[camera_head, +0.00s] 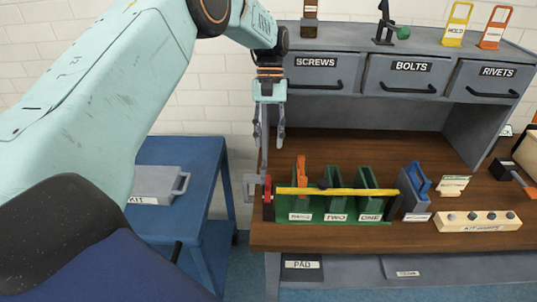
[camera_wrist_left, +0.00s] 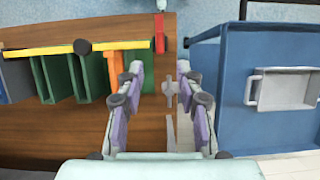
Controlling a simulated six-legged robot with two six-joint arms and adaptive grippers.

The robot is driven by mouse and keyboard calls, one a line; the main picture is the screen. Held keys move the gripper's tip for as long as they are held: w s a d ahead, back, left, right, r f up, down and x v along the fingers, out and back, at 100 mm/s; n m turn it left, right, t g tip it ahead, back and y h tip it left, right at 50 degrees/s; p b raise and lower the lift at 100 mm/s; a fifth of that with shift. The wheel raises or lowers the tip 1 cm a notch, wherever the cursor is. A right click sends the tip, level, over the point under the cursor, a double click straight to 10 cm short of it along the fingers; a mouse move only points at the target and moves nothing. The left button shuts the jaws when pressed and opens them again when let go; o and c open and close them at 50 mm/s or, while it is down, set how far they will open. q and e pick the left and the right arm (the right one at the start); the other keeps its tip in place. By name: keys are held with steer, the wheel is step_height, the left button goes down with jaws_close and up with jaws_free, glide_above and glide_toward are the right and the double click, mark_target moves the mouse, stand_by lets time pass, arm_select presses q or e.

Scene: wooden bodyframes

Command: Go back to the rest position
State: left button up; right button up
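My left gripper (camera_head: 269,143) hangs fingers-down above the left end of the wooden bench top (camera_head: 400,150). Its two fingers are apart with nothing held between them. In the left wrist view the open gripper (camera_wrist_left: 159,70) spans the bench's edge, with a grey bracket (camera_wrist_left: 170,93) showing beyond and between the fingers. That bracket also shows at the bench's left edge in the head view (camera_head: 249,187). My right gripper is in neither view.
Below the gripper, a green rack (camera_head: 340,205) with labelled slots and a yellow bar (camera_head: 350,191) stands at the bench's front left. A blue side table (camera_head: 205,150) carries a grey KIT tray (camera_head: 155,185). Drawers labelled SCREWS (camera_head: 314,76), BOLTS and RIVETS line the back.

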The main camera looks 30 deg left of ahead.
arm_select(q)
steer(key=shift+v, duration=0.85)
